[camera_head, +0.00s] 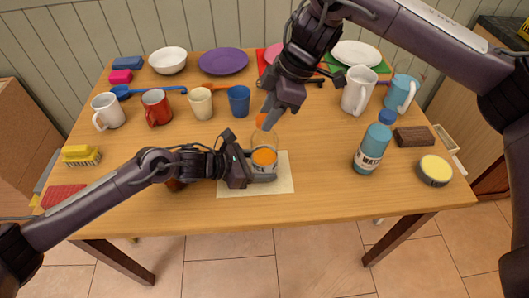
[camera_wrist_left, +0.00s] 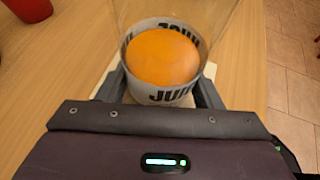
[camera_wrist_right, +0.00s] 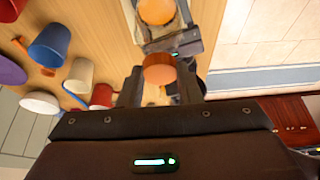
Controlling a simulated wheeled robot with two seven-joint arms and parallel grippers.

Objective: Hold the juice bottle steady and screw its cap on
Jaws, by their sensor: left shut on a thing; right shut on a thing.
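The clear juice bottle (camera_head: 263,142) stands upright on a pale mat (camera_head: 284,184), with orange juice low inside and a printed label (camera_wrist_left: 160,95). My left gripper (camera_head: 250,170) is shut around its lower part from the left, with a finger on each side in the left wrist view. My right gripper (camera_head: 270,108) comes down from above, shut on the orange cap (camera_wrist_right: 159,69). In the head view the cap (camera_head: 262,121) is right at the bottle's top. I cannot tell whether it touches the rim.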

